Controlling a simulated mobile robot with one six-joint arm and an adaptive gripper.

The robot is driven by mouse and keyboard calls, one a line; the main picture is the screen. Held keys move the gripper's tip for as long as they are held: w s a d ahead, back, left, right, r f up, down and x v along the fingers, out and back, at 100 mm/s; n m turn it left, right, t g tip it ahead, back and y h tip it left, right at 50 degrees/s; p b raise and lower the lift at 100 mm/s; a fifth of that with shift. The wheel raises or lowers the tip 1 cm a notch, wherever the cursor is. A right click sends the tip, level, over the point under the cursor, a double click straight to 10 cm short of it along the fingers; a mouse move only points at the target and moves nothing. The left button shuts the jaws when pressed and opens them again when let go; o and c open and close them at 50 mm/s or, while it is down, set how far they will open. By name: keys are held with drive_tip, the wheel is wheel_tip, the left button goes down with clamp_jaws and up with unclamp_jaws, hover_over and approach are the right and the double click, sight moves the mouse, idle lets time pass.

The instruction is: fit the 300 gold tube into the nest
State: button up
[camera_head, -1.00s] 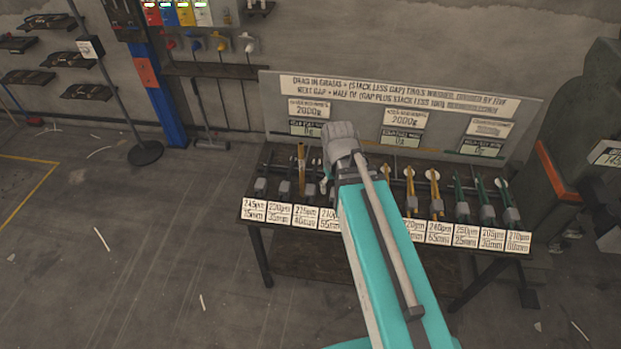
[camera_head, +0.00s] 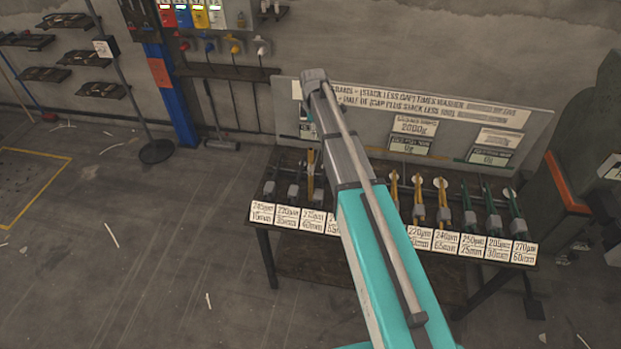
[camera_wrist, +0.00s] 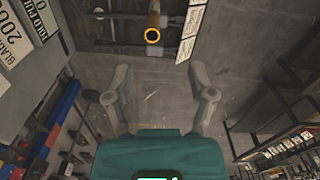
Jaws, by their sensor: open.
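Several gold tubes stand in the labelled rack on the bench in the head view: one (camera_head: 310,163) left of my arm, others (camera_head: 442,200) right of it. I cannot read a 300 label on any. In the wrist view a gold tube (camera_wrist: 153,30) shows its round open end, ahead of my gripper (camera_wrist: 160,75). My gripper's two fingers are wide apart with nothing between them. The tube is beyond the fingertips, apart from them. In the head view my arm hides the gripper and part of the rack. I cannot make out the nest.
The bench (camera_head: 295,243) carries a row of white label cards and several dark green tubes (camera_head: 490,205) at the right. A sign board (camera_head: 540,125) stands along its back. A grey machine (camera_head: 590,150) is at the right. Floor at the left is mostly clear.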

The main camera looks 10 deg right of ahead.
drive_tip(key=shift+w+a+n, duration=0.15)
drive_tip(key=shift+w+n, duration=0.35)
drive_tip(key=shift+w, duration=0.25)
drive_tip(key=b, duration=0.6)
hover_over(311, 155)
drive_tip(key=w, duration=0.1)
drive_tip(key=f, duration=0.5)
drive_tip(key=shift+w+d+f, duration=0.15)
drive_tip(key=shift+d+f, duration=0.1)
drive_tip(key=shift+f, duration=0.1)
drive_tip(key=shift+f+b, duration=1.3)
drive_tip(key=shift+f, duration=0.1)
drive_tip(key=shift+a+f+b, duration=0.15)
drive_tip(key=shift+f+b, duration=2.45)
clamp_jaws()
